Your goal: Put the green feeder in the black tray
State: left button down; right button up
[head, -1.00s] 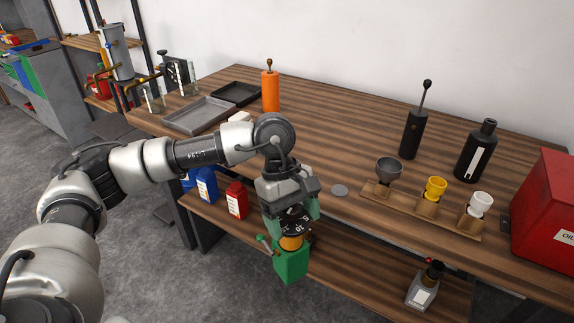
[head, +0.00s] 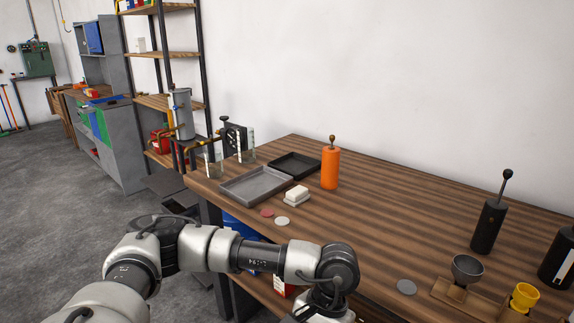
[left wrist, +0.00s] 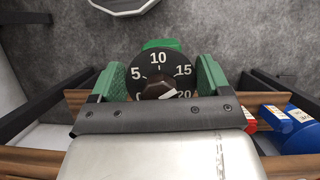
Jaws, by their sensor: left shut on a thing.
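The green feeder (left wrist: 161,43) is in the left wrist view, mostly hidden under its black numbered dial (left wrist: 160,62). My left gripper (left wrist: 162,78) is shut on it, with a green-padded finger on each side of the dial. In the head view the left arm reaches in at the bottom, and its fingers and the feeder are below the frame. The black tray (head: 294,166) lies empty on the wooden bench, behind the grey tray and left of the orange bottle. My right gripper is not in view.
A grey tray (head: 256,184) lies in front of the black one. An orange bottle (head: 330,168), a white block (head: 297,194) and small discs (head: 282,221) are close by. A black pump bottle (head: 487,227) and grey funnel (head: 467,268) stand right. The bench middle is clear.

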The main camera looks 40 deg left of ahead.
aim_at(295, 166)
jog(key=i+j, duration=0.1)
jog(key=j, duration=0.35)
jog(key=i+j, duration=0.1)
jog(key=j, duration=0.3)
jog(key=i+j, duration=0.1)
jog(key=j, duration=0.35)
jog(key=i+j+u, duration=0.1)
jog(key=j, duration=0.3)
